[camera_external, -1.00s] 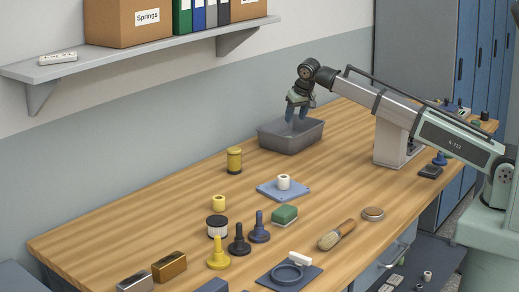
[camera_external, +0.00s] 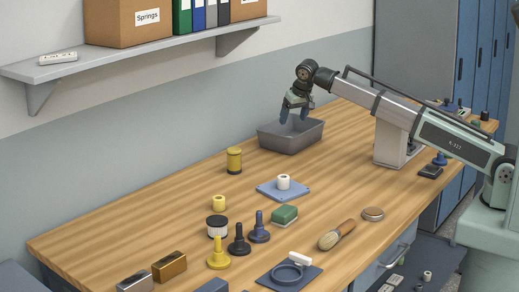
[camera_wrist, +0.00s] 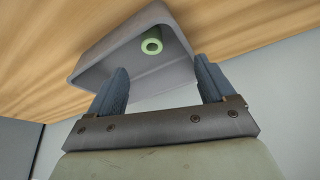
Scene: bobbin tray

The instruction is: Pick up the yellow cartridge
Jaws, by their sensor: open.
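A yellow cylinder with darker end caps (camera_external: 234,160) stands upright on the bench, left of the grey tray (camera_external: 310,138); it looks most like the yellow cartridge. A smaller yellow bobbin (camera_external: 219,203) and a yellow knobbed piece on a round base (camera_external: 218,254) stand nearer the front. My gripper (camera_external: 295,112) is over the grey tray, open and empty, well to the right of the yellow cylinder. In the wrist view my gripper (camera_wrist: 162,90) has its fingers spread, with a pale green hollow cylinder (camera_wrist: 151,46) inside the tray (camera_wrist: 95,58) beyond them. No yellow piece shows there.
A white roll (camera_external: 283,182) stands on a blue plate (camera_external: 268,192). A shelf (camera_external: 140,62) juts from the wall at upper left.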

